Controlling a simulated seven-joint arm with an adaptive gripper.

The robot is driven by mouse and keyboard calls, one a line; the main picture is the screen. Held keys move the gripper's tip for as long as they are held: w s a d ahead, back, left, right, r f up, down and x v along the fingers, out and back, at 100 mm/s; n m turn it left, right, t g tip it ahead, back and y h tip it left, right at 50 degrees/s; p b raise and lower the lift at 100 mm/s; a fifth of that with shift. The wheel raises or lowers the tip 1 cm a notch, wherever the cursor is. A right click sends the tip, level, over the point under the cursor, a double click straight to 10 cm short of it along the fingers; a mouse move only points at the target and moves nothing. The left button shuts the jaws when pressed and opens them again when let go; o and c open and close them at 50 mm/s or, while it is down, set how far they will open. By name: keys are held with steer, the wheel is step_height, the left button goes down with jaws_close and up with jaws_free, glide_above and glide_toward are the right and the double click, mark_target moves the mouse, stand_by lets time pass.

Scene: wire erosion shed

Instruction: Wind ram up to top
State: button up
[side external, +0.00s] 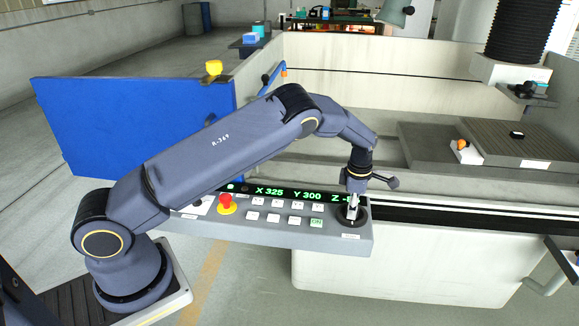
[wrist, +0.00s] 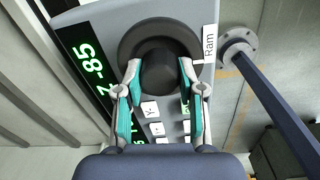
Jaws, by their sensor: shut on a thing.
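The ram knob, a dark round knob (wrist: 158,66) on a wider dark dial, sits at the end of the grey control panel (side external: 275,237). A white label reading "Ram" (wrist: 209,42) is beside it. My gripper (wrist: 158,75) is shut on the knob, with one teal-padded finger on each side of it. In the side view my gripper (side external: 351,210) points down onto the dial (side external: 362,222) and hides most of the knob. The black bellows-covered ram (side external: 520,32) stands at the upper right.
The panel carries a red emergency stop button (side external: 226,204) and several white buttons, with a green one (side external: 316,223) near the dial. A blue door panel (side external: 135,128) stands behind my arm. A low machine table (side external: 530,150) with small parts is at the right.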

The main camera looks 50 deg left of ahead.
steer(key=shift+s+f, duration=0.15)
steer(key=shift+f, duration=0.1)
steer(key=o, duration=1.1)
steer(key=shift+o, duration=0.2)
steer(key=shift+r, duration=0.1)
steer(key=shift+r, duration=0.3)
step_height(320, 180, up, 12)
steer(key=shift+f, duration=0.25)
